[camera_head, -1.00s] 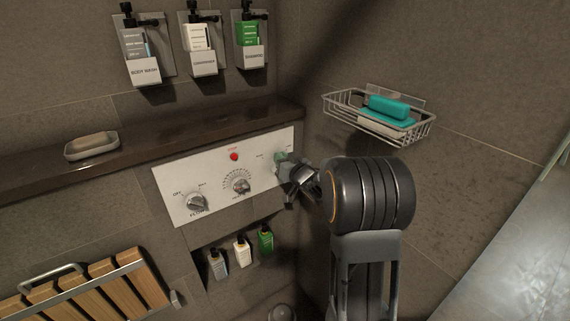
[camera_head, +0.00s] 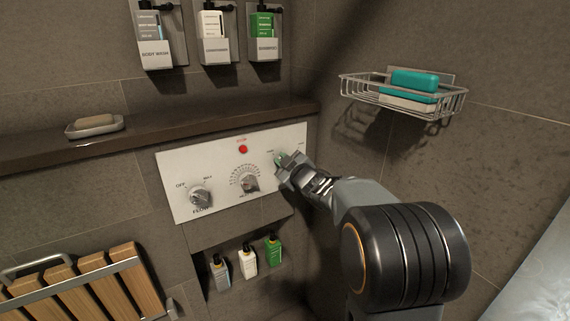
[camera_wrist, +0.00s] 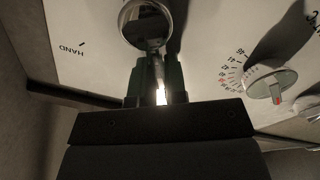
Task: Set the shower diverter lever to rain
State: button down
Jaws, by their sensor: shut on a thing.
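The shower diverter lever (camera_wrist: 158,62) is a round metal knob with a narrow lever, at the right end of the white control panel (camera_head: 222,199). In the head view my gripper (camera_head: 283,164) covers most of it. In the wrist view my gripper (camera_wrist: 157,88) is shut on the lever, with a finger on each side. The word HAND shows upside down on the panel, left of the knob in the wrist view. The other labels around the diverter are too small or hidden to read, so the setting cannot be told.
A temperature dial (camera_head: 250,184), a flow knob (camera_head: 200,196) and a red button (camera_head: 243,149) are on the panel. Small bottles (camera_head: 248,260) stand in the niche below. A wire basket (camera_head: 405,100) holds soap on the right wall. A dark ledge (camera_head: 170,119) runs above.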

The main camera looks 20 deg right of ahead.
jog(key=shift+n+b, duration=0.3)
jog(key=shift+n, duration=0.1)
jog(key=c, duration=1.3)
grip_release()
jog(key=shift+c, duration=0.2)
jog(key=shift+o, duration=0.9)
jog(key=shift+f, duration=0.1)
jog(key=s+d+p, duration=0.2)
jog(key=s, duration=1.1)
jog(key=shift+s+d, duration=0.25)
jog(key=shift+s, duration=0.05)
